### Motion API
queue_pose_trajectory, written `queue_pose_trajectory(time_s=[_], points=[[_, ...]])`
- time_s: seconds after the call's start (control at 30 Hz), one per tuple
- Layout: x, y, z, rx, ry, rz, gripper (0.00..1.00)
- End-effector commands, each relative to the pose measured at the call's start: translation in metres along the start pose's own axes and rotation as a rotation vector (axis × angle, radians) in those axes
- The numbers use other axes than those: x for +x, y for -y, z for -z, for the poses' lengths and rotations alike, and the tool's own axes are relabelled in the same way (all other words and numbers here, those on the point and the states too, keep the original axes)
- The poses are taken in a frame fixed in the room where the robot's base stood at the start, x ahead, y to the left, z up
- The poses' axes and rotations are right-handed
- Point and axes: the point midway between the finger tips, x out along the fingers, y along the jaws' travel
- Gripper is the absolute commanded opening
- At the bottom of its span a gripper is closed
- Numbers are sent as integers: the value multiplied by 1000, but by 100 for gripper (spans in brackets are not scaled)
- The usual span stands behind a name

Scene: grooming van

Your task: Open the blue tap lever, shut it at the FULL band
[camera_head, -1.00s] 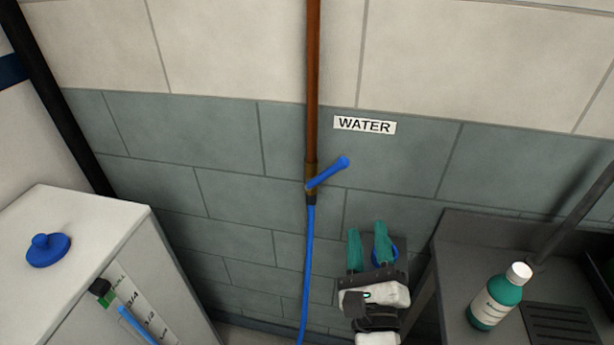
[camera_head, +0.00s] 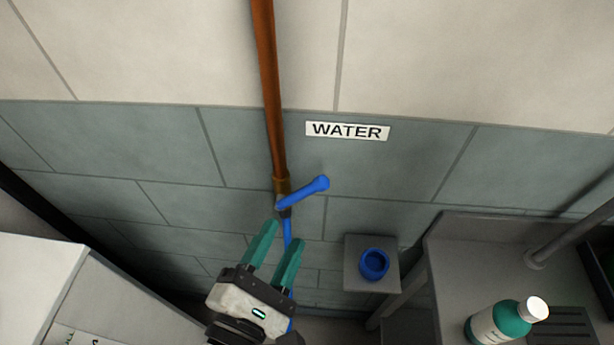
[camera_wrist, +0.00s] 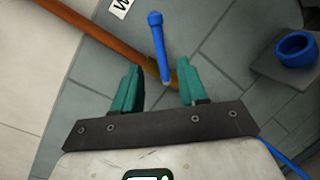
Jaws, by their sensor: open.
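The blue tap lever (camera_head: 304,192) sits on a brass valve (camera_head: 281,186) at the lower end of a copper pipe (camera_head: 265,80). It points out to the right and slightly up in the head view. My gripper (camera_head: 279,243) is open and empty, just below the lever, with its teal fingers pointing up toward it. In the wrist view the lever (camera_wrist: 157,45) shows beyond and between the two fingertips (camera_wrist: 161,77), apart from both. The blue hose (camera_head: 287,232) below the valve is partly hidden by my gripper. The FULL band is not visible now.
A WATER label (camera_head: 347,131) is on the wall right of the pipe. A blue ring-shaped thing (camera_head: 374,264) sits on a small grey ledge (camera_head: 358,246). A teal bottle (camera_head: 500,322) stands on the grey counter at right. A white cabinet (camera_head: 40,265) is at left.

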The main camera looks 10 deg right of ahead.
Motion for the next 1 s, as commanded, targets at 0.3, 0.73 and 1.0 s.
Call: queue_pose_trajectory(time_s=[0.3, 0.73, 1.0], points=[[56, -1, -2, -4, 4, 3, 42], [100, 0, -1, -3, 2, 0, 42], [101, 0, -1, -3, 2, -1, 42]])
